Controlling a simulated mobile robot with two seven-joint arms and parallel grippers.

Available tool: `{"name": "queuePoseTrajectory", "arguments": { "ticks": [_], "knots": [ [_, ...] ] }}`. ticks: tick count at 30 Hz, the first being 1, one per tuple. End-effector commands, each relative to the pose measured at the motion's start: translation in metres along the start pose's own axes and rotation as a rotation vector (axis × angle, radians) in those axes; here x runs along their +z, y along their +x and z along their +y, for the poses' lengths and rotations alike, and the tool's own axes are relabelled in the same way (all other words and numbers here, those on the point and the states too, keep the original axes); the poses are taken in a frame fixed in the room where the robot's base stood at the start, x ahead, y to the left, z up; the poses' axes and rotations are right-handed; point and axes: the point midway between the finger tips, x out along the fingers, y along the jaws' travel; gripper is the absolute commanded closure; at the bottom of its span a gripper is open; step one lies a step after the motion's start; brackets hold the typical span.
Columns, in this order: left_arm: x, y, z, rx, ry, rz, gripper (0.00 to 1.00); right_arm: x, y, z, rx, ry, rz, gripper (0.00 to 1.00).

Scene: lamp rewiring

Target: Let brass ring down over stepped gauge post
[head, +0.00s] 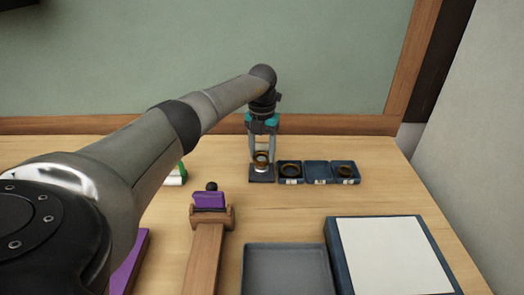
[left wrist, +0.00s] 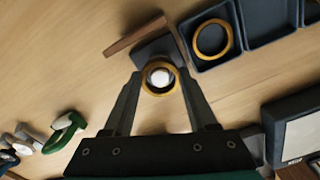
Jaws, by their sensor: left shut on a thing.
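My left gripper (head: 261,160) points down at the back of the table and is shut on a brass ring (left wrist: 157,93), one finger on each side of it. The ring also shows between the fingers in the head view (head: 261,153). Below it stands the stepped gauge post (head: 261,169), with a pale upper part on a dark square base (head: 261,179). In the left wrist view the post's white top (left wrist: 161,77) shows inside the ring's opening. Whether the ring is around the top or just above it, I cannot tell. My right gripper is not in view.
A dark compartment tray (head: 318,172) stands right of the post, with brass rings in its left (head: 290,169) and right compartments; the middle looks empty. A wooden stand with a purple piece (head: 209,200), a grey tray (head: 287,270) and a white-topped panel (head: 392,255) are nearer.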

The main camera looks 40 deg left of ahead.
Motion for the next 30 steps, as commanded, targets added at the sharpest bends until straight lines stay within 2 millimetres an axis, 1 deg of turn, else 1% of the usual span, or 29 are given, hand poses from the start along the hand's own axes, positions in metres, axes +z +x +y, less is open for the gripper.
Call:
{"name": "queuePoseTrajectory", "arguments": {
  "ticks": [4, 5, 13, 14, 18, 19, 21, 30],
  "knots": [
    [0.0, 0.0, -0.0001, 0.0, 0.0, 0.0, 0.96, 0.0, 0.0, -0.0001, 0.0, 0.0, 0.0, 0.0],
    [0.0, 0.0, -0.0001, 0.0, 0.0, 0.0, 0.39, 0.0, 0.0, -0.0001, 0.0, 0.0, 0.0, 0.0],
    [0.0, -0.0001, 0.0, 0.0, 0.0, 0.0, 0.09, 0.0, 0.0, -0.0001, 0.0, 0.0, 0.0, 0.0],
    [0.0, -0.0001, 0.0, 0.0, 0.0, 0.0, 0.07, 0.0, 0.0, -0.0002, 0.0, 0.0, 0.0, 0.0],
    [0.0, -0.0002, 0.0, 0.0, 0.0, 0.0, 0.07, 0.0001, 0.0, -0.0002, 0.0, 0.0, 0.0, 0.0],
    [-0.0001, -0.0001, 0.0, 0.0, 0.0, 0.0, 0.06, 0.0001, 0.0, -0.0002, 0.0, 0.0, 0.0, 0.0],
    [-0.0001, -0.0001, 0.0001, 0.0, 0.0, 0.0, 0.0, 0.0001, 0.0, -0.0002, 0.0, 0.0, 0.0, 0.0],
    [0.0, -0.0021, 0.0001, 0.0, 0.0, 0.0, 0.0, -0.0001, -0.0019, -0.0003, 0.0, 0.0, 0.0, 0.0]
  ]
}}
